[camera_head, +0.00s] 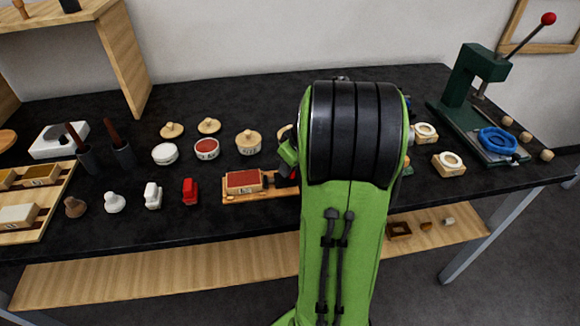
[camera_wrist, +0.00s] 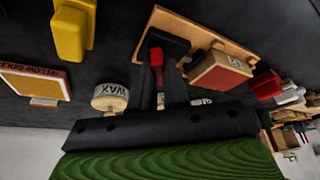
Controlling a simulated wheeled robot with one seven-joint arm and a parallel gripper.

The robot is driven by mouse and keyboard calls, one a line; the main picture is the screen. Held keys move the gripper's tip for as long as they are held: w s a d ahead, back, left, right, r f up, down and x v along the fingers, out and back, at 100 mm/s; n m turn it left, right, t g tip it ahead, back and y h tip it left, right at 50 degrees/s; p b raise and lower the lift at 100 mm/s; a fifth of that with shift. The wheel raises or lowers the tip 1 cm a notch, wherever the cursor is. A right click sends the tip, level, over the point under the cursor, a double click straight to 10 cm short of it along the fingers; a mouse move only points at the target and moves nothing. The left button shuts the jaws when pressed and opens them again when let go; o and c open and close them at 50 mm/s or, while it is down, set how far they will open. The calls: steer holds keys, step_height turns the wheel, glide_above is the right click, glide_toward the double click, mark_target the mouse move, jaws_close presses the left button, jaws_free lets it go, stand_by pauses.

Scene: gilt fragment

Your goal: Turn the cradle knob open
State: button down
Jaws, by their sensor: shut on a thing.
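The cradle is a wooden board (camera_head: 237,198) with a red-topped block (camera_head: 243,181) on it, left of my arm in the head view. In the wrist view its board (camera_wrist: 190,28) carries a black part (camera_wrist: 172,43) and the red-topped block (camera_wrist: 222,72). A red knob (camera_wrist: 157,57) shows beside the black part, between the dark fingers of my gripper (camera_wrist: 162,78). My gripper is shut on the knob.
A wax jar (camera_wrist: 109,97), a yellow object (camera_wrist: 71,35) and a framed block (camera_wrist: 36,82) lie near my gripper. A green press (camera_head: 468,85) stands at the right.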

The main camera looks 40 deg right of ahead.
steer(key=m+h, duration=0.1)
steer(key=m, duration=0.3)
steer(key=shift+a+h, duration=0.15)
steer(key=shift+h, duration=0.25)
steer(key=shift+m+g+h, duration=0.4)
steer(key=shift+m+h, duration=0.1)
steer(key=shift+m, duration=1)
steer(key=c, duration=1.1)
jaws_free()
steer(key=shift+r, duration=0.15)
steer(key=p+v, duration=0.5)
steer(key=v, duration=1)
steer(key=shift+a+r, duration=0.1)
steer(key=shift+r, duration=0.15)
